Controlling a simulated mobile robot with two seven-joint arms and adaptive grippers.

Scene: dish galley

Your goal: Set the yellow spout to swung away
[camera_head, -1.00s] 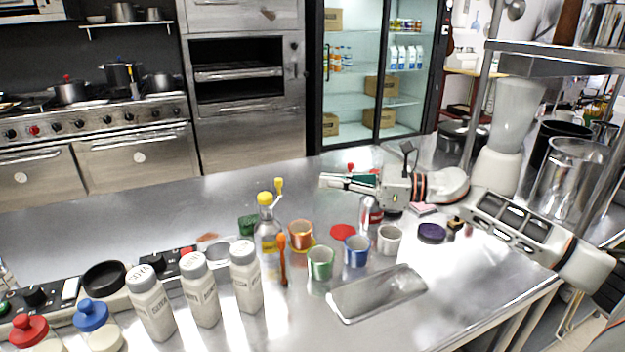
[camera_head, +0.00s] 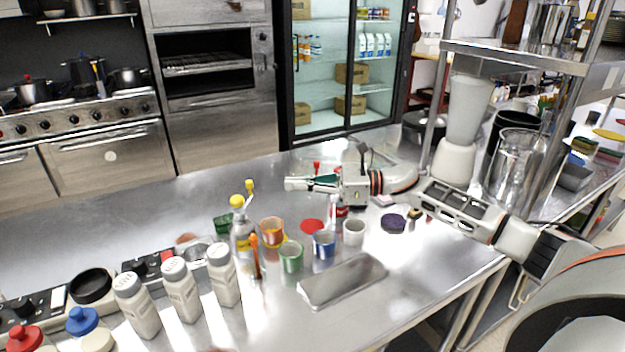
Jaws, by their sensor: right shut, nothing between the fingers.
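A clear bottle (camera_head: 242,232) with a yellow cap (camera_head: 237,201) stands upright on the steel counter. A small yellow-tipped piece (camera_head: 250,187) rises beside the cap. I cannot tell which yellow part is the spout or how it is turned. My right gripper (camera_head: 289,184) reaches in from the right, with its fingers pointing left. It is shut and empty, to the right of the yellow parts and apart from them in the picture. My left gripper is not in view.
Copper (camera_head: 271,232), green (camera_head: 291,257), blue (camera_head: 324,244) and white (camera_head: 354,232) cups stand near the bottle. White shakers (camera_head: 222,275) are to the left. A steel tray (camera_head: 343,279) lies in front. The counter's back left is clear.

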